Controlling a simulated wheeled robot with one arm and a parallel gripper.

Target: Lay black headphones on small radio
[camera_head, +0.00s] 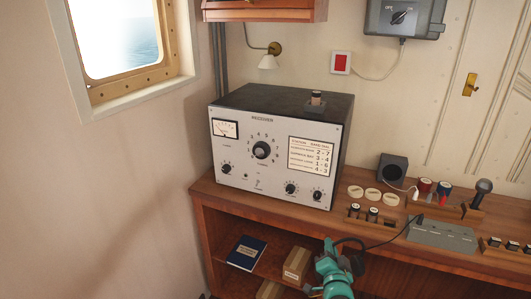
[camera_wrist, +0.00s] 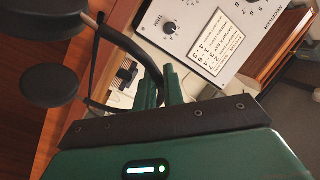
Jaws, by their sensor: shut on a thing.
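The black headphones show in the wrist view with two round ear cups (camera_wrist: 48,87) at the left and a curved band running to my fingers. My gripper (camera_wrist: 162,88) is shut on the band. In the head view my teal gripper (camera_head: 338,262) is in front of the desk's front edge, and the dark headphone band (camera_head: 352,243) curves beside it. A radio receiver (camera_head: 232,165) with a pale front panel, dial and dark top stands on the desk, up and left of my gripper. Its panel also shows in the wrist view (camera_wrist: 195,25). No other radio is clearly identifiable.
A small dark cylinder (camera_head: 316,97) stands on the receiver's top, which is otherwise clear. Right of it are a dark box (camera_head: 393,170), pale discs (camera_head: 372,195), a microphone (camera_head: 482,190) and a grey panel (camera_head: 440,236). A shelf below holds a blue book (camera_head: 246,252) and boxes.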

